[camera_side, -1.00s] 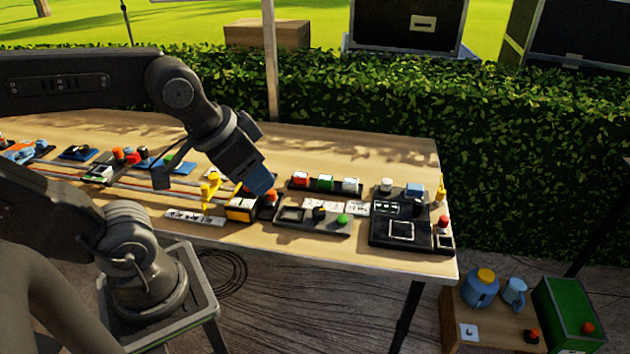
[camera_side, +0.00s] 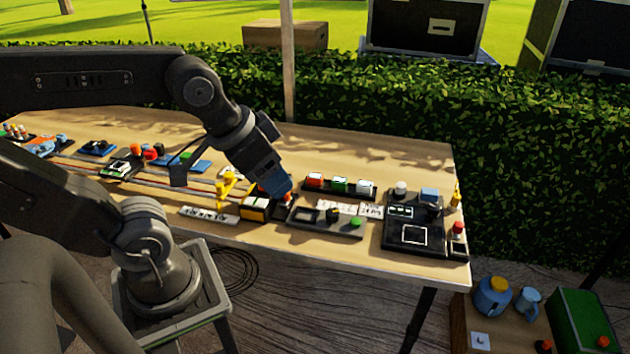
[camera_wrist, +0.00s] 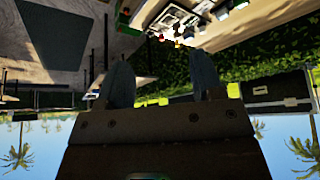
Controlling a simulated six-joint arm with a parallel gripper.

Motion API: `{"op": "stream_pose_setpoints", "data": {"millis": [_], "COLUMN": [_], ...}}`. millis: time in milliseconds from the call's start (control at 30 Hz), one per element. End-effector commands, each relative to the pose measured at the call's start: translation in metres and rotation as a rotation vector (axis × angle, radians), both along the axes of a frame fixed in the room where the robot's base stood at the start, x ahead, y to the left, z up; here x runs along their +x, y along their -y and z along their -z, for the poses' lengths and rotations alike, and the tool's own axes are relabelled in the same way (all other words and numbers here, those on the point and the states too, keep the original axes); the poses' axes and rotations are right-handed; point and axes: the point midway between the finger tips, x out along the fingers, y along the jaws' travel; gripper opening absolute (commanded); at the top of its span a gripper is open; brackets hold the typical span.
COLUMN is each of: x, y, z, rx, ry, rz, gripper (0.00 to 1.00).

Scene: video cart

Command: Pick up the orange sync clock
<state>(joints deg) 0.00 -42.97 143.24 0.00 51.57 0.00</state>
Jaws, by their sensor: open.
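My gripper (camera_side: 279,190) is in the side view, pointing down over the middle of the table, with its blue fingers close above a small orange piece (camera_side: 287,198). This piece is partly hidden by the fingers, and I cannot tell whether it is the sync clock or whether they touch it. A yellow, white and black box (camera_side: 255,209) stands just left of the fingers. In the wrist view, my gripper (camera_wrist: 163,80) has its two fingers well apart, with nothing seen between them. No clear clock shape shows in either view.
A yellow upright piece (camera_side: 225,190) stands left of the fingers. A row of red, green and white buttons (camera_side: 340,185) and a black control panel (camera_side: 412,232) lie to the right. The table (camera_side: 390,150) is clear along its back. A hedge (camera_side: 540,180) runs behind.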

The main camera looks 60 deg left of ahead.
Motion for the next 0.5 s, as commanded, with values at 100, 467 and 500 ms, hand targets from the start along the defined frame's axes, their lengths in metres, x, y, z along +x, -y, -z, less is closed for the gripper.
{"op": "stream_pose_setpoints", "data": {"millis": [100,467,500], "x": [0.0000,0.0030,0.0072], "y": [0.0000,-0.0014,-0.0034], "z": [0.0000,-0.0005,-0.0010], "rx": [0.000,0.000,0.000], "ry": [0.000,-0.002,-0.004], "rz": [0.000,-0.008,-0.019], "gripper": [0.72,0.81,0.81]}}
